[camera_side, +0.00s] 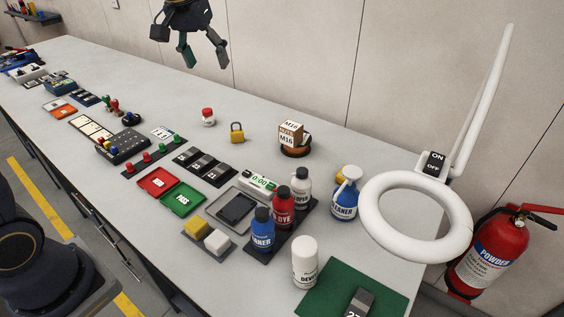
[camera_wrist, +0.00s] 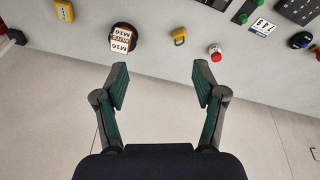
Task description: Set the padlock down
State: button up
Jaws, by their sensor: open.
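The padlock (camera_side: 237,132) has a yellow body and a grey shackle. It stands on the grey table between a red-capped jar and a block marked M16. In the wrist view the padlock (camera_wrist: 179,36) shows near the top, beyond my fingertips. My gripper (camera_side: 203,56) is open and empty, raised above the back edge of the table and well apart from the padlock. In the wrist view my gripper (camera_wrist: 160,86) has its two fingers spread wide with nothing between them.
The red-capped jar (camera_side: 208,117) stands left of the padlock. The M16 block (camera_side: 291,134) sits on a dark round base to its right. Bottles (camera_side: 283,208), red and green trays (camera_side: 182,199) and a ring lamp (camera_side: 372,212) lie nearer the front. The table around the padlock is bare.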

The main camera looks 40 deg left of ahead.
jog(key=s+d+f+m+t, duration=0.1)
jog(key=s+d+f+m, duration=0.1)
jog(key=s, duration=1)
jog(key=s+d+f+m+t, duration=0.1)
jog(key=s+d+f+m, duration=0.1)
jog(key=s, duration=1)
jog(key=shift+d+f+t, duration=0.3)
jog(key=shift+d+f, duration=0.1)
jog(key=shift+d, duration=0.05)
